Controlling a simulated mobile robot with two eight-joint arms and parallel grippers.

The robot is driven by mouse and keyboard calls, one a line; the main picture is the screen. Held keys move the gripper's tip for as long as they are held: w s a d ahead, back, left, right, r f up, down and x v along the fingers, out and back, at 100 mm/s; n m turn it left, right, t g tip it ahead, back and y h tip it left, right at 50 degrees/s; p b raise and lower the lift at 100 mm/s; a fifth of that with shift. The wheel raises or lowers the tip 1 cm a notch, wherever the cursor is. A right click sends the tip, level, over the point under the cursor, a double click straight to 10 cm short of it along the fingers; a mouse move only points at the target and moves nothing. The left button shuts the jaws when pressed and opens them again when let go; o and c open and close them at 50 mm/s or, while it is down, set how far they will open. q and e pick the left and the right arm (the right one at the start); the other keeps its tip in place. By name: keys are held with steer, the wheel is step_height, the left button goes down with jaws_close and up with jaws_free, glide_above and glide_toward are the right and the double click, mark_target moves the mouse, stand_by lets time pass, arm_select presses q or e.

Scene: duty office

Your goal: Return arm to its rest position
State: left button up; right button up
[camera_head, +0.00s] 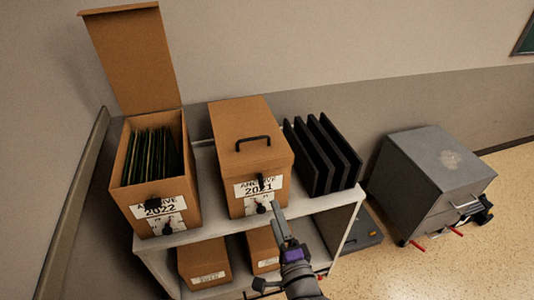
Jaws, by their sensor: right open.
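My right gripper (282,226) reaches up from the bottom of the head view, a little right of the middle. Its jaws are open, and I see nothing between them. Its tip shows just below the front of the closed brown box labelled ARCHIVE 2021 (266,166); I cannot tell whether it touches the box. My right arm shows only by its dark wrist and a purple band. My left gripper is not in view.
A white shelf unit (203,232) carries the closed box, an open ARCHIVE 2022 box (121,188) with dark files and upright black dividers (322,156). Smaller boxes (204,262) sit below. A grey cabinet (425,180) stands right. Speckled floor is clear at lower right.

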steer(key=s+d+n+g+h+p, duration=0.3)
steer(key=s+d+n+g+p, duration=0.6)
steer(key=s+n, duration=0.5)
steer(key=d+n+g, duration=0.2)
steer(key=g, duration=0.1)
steer(key=shift+s+d+f, duration=0.2)
steer(key=shift+d+f, duration=0.05)
stand_by(1.0)
